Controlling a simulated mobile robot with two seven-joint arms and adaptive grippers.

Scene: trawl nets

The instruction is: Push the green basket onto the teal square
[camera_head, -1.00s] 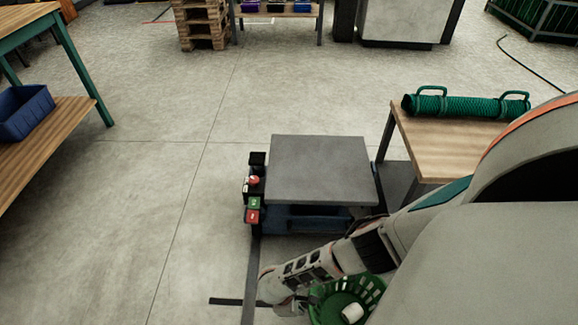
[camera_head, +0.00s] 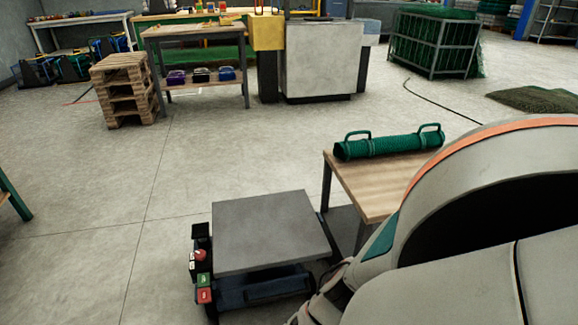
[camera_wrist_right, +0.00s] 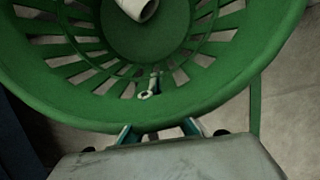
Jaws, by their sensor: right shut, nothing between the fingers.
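The green basket (camera_wrist_right: 205,105) fills most of the right wrist view. It is round with slotted walls, and I look down into it. A white cylindrical piece (camera_wrist_right: 138,8) and a small metal eye-ended part (camera_wrist_right: 149,86) lie inside. My right gripper (camera_wrist_right: 160,130) is shut and empty at the near side of the basket's rim. Whether it touches the rim is not clear. The basket and this gripper are outside the head view. I see no teal square in either view. My left gripper is not in view.
A grey-topped cart (camera_head: 270,232) with red and green buttons stands in front of me. My arm covers the lower right. Open concrete floor (camera_head: 90,265) lies to the left.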

